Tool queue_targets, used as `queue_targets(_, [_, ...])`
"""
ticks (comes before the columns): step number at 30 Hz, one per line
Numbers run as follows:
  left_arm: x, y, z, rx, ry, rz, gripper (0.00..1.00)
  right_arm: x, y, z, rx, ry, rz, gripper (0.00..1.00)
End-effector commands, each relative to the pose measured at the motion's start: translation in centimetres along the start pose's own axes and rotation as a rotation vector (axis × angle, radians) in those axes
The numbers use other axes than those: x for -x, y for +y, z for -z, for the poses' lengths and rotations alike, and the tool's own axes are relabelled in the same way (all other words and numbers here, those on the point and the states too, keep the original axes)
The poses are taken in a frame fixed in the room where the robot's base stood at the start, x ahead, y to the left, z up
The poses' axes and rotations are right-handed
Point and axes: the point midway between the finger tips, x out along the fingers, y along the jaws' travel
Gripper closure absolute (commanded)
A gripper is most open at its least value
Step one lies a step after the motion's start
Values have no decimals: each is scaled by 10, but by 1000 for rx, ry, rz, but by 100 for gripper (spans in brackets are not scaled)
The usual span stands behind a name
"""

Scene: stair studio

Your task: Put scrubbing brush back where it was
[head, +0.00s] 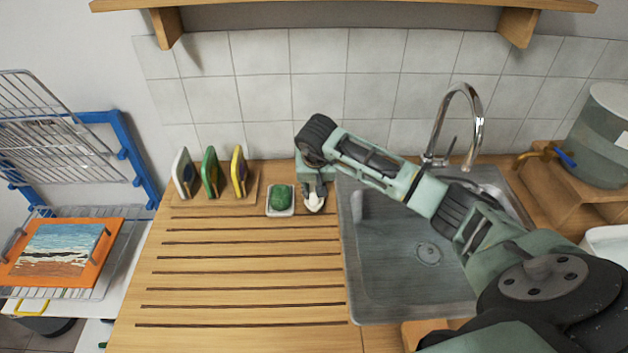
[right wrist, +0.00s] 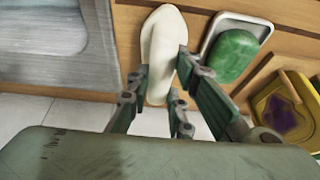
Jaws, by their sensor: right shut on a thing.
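The scrubbing brush, a smooth cream-white oblong thing (head: 314,204), is at the back of the wooden counter between the green block's dish and the sink. My right gripper (head: 315,188) points down over it and is shut on it. In the right wrist view the brush (right wrist: 160,45) lies between the fingers (right wrist: 162,72), its far end sticking out beyond them. I cannot tell whether it touches the counter. Its underside is hidden. My left gripper is not in view.
A green block (head: 281,197) sits in a white dish (head: 270,213) just left of the brush. A wooden rack (head: 247,197) with white, green and yellow upright pieces stands further left. The sink (head: 385,285) and faucet (head: 468,98) are right. The grooved counter (head: 240,290) in front is clear.

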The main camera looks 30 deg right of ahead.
Motion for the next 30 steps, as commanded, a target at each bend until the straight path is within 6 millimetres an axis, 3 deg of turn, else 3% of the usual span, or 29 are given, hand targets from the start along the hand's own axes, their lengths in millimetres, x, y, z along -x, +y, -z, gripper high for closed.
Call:
queue_targets(6, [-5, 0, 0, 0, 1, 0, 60, -4, 0, -1, 0, 2, 0, 100])
queue_targets(7, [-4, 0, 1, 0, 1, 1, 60, -3, 0, -1, 0, 1, 0, 79])
queue_targets(13, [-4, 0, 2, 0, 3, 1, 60, -2, 0, -1, 0, 0, 0, 62])
queue_targets(25, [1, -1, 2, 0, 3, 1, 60, 3, 0, 1, -1, 0, 1, 62])
queue_targets(30, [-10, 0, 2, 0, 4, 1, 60, 29, 1, 1, 2, 6, 1, 62])
